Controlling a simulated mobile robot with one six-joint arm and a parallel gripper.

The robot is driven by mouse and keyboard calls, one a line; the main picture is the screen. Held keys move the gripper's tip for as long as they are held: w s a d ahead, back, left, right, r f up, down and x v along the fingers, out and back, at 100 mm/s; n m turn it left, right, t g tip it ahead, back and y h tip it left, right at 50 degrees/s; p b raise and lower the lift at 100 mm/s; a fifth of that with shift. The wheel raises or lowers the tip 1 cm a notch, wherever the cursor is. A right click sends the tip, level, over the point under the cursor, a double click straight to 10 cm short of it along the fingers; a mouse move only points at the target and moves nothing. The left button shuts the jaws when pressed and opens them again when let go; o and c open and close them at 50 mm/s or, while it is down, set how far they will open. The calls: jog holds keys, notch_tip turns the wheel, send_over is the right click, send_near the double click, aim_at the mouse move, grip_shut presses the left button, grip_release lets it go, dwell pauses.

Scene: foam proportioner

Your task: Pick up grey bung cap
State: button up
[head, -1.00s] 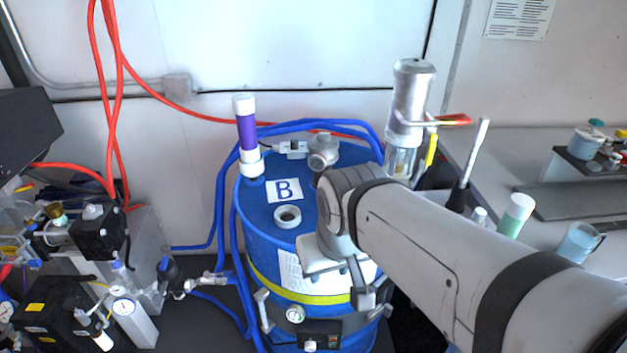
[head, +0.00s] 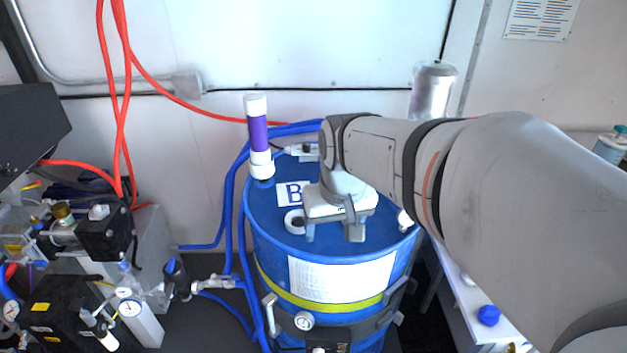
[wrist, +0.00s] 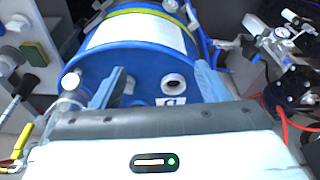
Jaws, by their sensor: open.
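A blue drum (head: 275,230) stands upright with a B label on its top. On the top sits a pale grey ring-shaped piece with a dark centre (head: 294,222), which looks like the bung cap, though I cannot be sure. My gripper (head: 332,230) is open over the drum top, just right of that piece, with its fingers pointing down. In the wrist view, the ring-shaped piece (wrist: 174,82) shows between the fingers of my gripper (wrist: 160,75), nearer the right finger. A small whitish part (wrist: 128,86) is partly hidden by the left finger.
A white and purple cylinder (head: 257,136) stands at the drum's back left. A metal cylinder (head: 432,90) stands behind my arm. Blue hoses (head: 232,215) run along the drum's left side. Gauges and black fittings (head: 100,235) fill the left. My arm hides much of the right.

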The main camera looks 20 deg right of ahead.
jog(key=w+d+f+m+g, duration=0.1)
jog(key=w+d+f, duration=0.2)
jog(key=w, duration=0.3)
jog(key=w+d+f+m, duration=0.1)
jog(key=w+d+f, duration=0.2)
jog(key=w+d, duration=0.3)
jog(key=w+d+f+m+g, duration=0.1)
jog(key=w+d+f+m, duration=0.1)
jog(key=w+d+f, duration=0.2)
jog(key=shift+w+d+f+g, duration=0.1)
jog(key=shift+w+d+g, duration=0.1)
jog(key=shift+w, duration=0.6)
jog(key=shift+w+d+g, duration=0.1)
jog(key=shift+w+d, duration=0.05)
jog(key=shift+w, duration=0.6)
jog(key=shift+w+f+p, duration=0.15)
jog(key=shift+f+p, duration=0.15)
jog(key=shift+f, duration=1)
jog(key=shift+w+f+p, duration=0.2)
jog(key=shift+f+p, duration=0.1)
jog(key=shift+f, duration=1)
jog(key=shift+w+f+p, duration=0.15)
jog(key=shift+f+p, duration=0.15)
jog(key=shift+f, duration=1)
jog(key=c, duration=1.1)
